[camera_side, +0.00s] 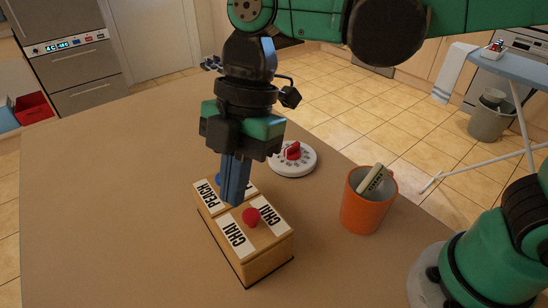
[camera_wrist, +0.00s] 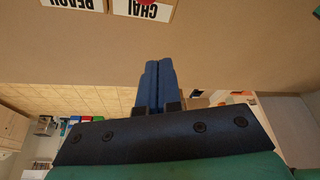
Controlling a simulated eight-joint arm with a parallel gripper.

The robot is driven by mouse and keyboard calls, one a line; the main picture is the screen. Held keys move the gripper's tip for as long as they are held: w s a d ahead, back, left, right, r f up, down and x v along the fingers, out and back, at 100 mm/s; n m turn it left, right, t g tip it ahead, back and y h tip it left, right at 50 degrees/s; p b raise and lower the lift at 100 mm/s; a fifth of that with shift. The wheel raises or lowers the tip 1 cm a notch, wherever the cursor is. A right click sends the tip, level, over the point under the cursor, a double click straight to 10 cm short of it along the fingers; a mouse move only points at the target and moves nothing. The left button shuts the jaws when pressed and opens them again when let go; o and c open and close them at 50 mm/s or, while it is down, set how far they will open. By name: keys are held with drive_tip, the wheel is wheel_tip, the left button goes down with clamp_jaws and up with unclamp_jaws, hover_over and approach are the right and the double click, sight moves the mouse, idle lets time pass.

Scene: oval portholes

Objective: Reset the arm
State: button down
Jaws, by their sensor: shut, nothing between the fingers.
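My gripper (camera_side: 235,200) points down in the side view, with its blue fingers together and nothing between them. It is in front of or above the wooden box (camera_side: 262,262); the exact gap cannot be told. The box carries white labels reading PEACH and CHAI, a red knob (camera_side: 251,216) and a blue knob (camera_side: 218,178) partly hidden behind the fingers. In the wrist view the shut gripper (camera_wrist: 152,64) is at the middle, and the CHAI label (camera_wrist: 146,9) and part of the PEACH label show at the top edge.
An orange mug (camera_side: 366,212) holding a pale object (camera_side: 372,179) stands right of the box. A white dial with a red knob (camera_side: 292,152) lies behind it. The table's left part (camera_side: 100,210) is clear. An ironing board (camera_side: 515,68) and bucket (camera_side: 490,118) stand beyond the table.

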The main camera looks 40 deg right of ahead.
drive_tip(key=w+d+f+m+t+h, duration=0.1)
drive_tip(key=d+m+t, duration=0.3)
drive_tip(key=d+m, duration=0.6)
drive_tip(key=d+f+m+t+h, duration=0.2)
drive_tip(key=d+m+t, duration=0.2)
drive_tip(key=d+m, duration=0.6)
drive_tip(key=shift+w+d+m+h, duration=0.3)
drive_tip(key=shift+w+m, duration=0.1)
drive_tip(key=shift+m, duration=0.5)
